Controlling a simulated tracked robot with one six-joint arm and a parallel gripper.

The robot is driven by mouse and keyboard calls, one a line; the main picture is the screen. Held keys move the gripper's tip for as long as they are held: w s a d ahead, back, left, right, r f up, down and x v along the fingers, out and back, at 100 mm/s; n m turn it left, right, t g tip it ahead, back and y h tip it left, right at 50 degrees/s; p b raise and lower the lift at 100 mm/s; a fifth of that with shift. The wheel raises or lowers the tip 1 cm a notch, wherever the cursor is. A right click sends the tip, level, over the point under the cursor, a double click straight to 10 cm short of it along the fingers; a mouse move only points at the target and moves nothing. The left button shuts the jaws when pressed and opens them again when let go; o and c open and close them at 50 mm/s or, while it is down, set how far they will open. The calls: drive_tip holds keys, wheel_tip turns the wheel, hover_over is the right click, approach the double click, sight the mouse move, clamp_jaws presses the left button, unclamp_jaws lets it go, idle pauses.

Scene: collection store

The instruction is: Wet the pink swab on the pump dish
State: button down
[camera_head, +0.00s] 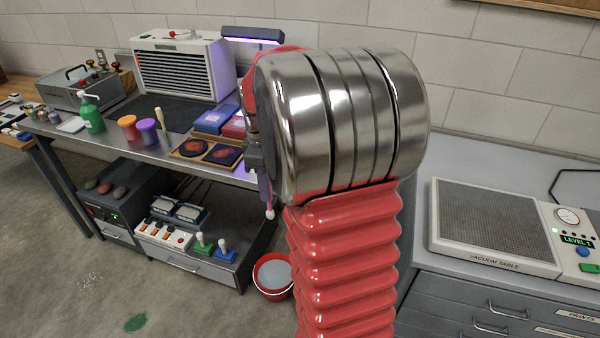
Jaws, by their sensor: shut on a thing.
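My gripper (260,163) is partly hidden behind my own red and silver arm, in the middle of the view. It is shut on the pink swab (269,212), whose thin purple-pink stick hangs down with a pale pink tip at the lower end. The swab shows in front of the bench's right end, apart from the bottle. A green bottle with a white pump top (91,115), which seems to be the pump dish, stands upright on the left part of the metal bench (110,145).
Orange (128,128) and purple (147,131) jars stand right of the pump bottle. A framed panel (205,152) lies at the bench's front right. A red bucket (272,277) is on the floor below. A vacuum table (490,225) sits on the cabinet at right.

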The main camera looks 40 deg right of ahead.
drive_tip(key=w+a+f+m, duration=0.2)
drive_tip(key=w+a+f, duration=0.1)
drive_tip(key=a, duration=0.4)
drive_tip(key=w+a+f+m, duration=0.2)
drive_tip(key=w+a+f, duration=0.1)
drive_tip(key=a, duration=0.5)
drive_tip(key=w+a+f+m, duration=0.3)
drive_tip(key=w+a, duration=0.2)
drive_tip(key=a, duration=0.3)
drive_tip(key=shift+w, duration=0.2)
drive_tip(key=shift+d, duration=0.2)
